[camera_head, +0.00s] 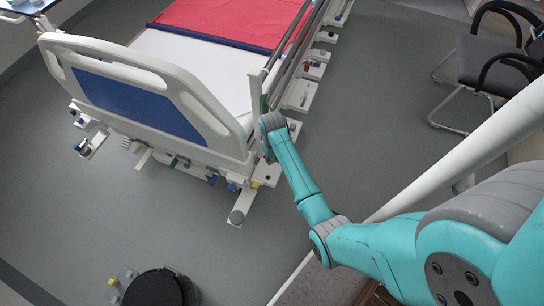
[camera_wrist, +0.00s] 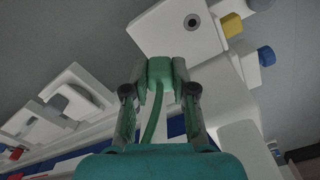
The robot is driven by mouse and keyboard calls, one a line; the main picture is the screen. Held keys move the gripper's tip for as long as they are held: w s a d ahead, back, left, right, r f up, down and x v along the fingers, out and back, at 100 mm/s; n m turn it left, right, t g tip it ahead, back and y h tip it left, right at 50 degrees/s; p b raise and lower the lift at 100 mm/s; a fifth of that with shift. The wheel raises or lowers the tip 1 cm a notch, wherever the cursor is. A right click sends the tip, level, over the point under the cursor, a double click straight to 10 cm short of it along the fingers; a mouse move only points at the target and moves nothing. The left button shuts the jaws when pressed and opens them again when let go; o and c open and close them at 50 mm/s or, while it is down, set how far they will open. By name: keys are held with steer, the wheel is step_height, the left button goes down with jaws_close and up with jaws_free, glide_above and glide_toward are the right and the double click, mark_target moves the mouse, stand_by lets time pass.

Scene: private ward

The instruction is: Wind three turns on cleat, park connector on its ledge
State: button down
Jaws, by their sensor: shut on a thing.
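My gripper (camera_wrist: 160,88) is shut on a green connector (camera_wrist: 159,70), with one finger on each side of it. A green cable (camera_wrist: 153,118) runs down from the connector between the fingers towards my wrist. In the head view my arm reaches to the near right corner of the bed, and its wrist hides the gripper and connector. A narrow green strip (camera_head: 264,104) shows beside the upright at that corner; I cannot tell what it is. I cannot make out the cleat, the ledge or any turns of cable in either view.
The bed (camera_head: 205,70) has a white and blue end board (camera_head: 140,105) and a red cover (camera_head: 235,20). A white foot (camera_head: 242,205) juts out at its near right corner. A black round stool (camera_head: 153,288) stands at the bottom. Chairs (camera_head: 500,65) stand upper right. Floor is open between.

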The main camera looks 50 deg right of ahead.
steer(key=shift+f, duration=0.2)
steer(key=shift+f, duration=1.3)
steer(key=shift+f, duration=0.3)
steer(key=c, duration=0.9)
jaws_free()
steer(key=shift+o, duration=0.2)
step_height(320, 180, up, 12)
